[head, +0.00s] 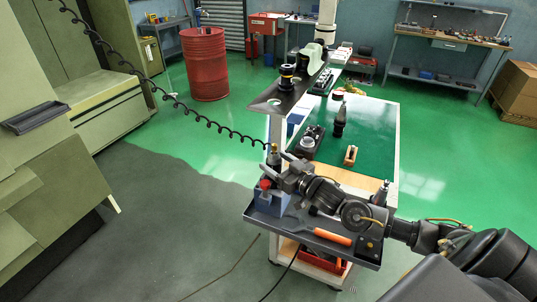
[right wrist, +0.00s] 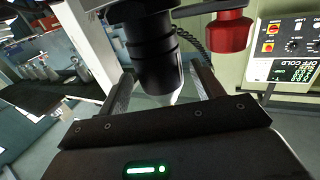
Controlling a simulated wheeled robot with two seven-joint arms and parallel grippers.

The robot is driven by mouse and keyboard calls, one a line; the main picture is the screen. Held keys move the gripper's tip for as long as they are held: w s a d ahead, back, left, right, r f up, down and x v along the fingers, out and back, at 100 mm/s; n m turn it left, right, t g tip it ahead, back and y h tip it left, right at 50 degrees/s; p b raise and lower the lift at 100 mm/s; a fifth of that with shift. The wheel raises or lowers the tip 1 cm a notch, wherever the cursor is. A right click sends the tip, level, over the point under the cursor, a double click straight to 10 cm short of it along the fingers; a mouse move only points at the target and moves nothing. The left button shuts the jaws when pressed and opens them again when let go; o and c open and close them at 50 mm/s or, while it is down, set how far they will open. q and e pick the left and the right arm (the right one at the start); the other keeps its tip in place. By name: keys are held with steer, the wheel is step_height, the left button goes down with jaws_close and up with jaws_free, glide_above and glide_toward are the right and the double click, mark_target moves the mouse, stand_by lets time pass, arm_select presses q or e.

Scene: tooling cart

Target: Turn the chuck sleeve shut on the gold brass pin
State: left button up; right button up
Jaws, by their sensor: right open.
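The chuck sleeve (head: 275,159) is a small dark cylinder standing on the blue-grey block (head: 278,201) at the near left of the cart. A small gold tip, apparently the brass pin (head: 274,147), shows at its top. My right gripper (head: 284,162) reaches in from the right with its fingers at the sleeve. In the right wrist view the sleeve, a black stepped cylinder (right wrist: 156,62), lies between the two open fingers (right wrist: 162,85). Whether either finger touches it I cannot tell. The pin is not clearly seen there. My left gripper is not in view.
A red knob (head: 265,184) sits on the block beside the sleeve, also in the right wrist view (right wrist: 228,32). A coiled black cord (head: 215,126) ends near the sleeve. The grey tray (head: 290,240) holds an orange-handled tool (head: 332,236). A dark shelf (head: 287,97) rises behind.

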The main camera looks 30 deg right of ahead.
mark_target(270, 158)
steer(key=shift+w+a+r, duration=0.15)
steer(key=shift+w+r, duration=0.1)
steer(key=shift+w, duration=0.55)
steer(key=shift+w+a+p, duration=0.15)
steer(key=shift+w+p, duration=0.15)
steer(key=shift+p, duration=0.05)
steer(key=shift+w+a+f, duration=0.1)
steer(key=shift+w+f, duration=0.05)
steer(key=shift+w, duration=0.25)
steer(key=shift+s, duration=0.1)
steer(key=shift+c, duration=0.6)
steer(key=c, duration=0.9)
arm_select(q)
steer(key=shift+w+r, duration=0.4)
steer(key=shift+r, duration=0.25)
arm_select(e)
steer(key=shift+o, duration=0.2)
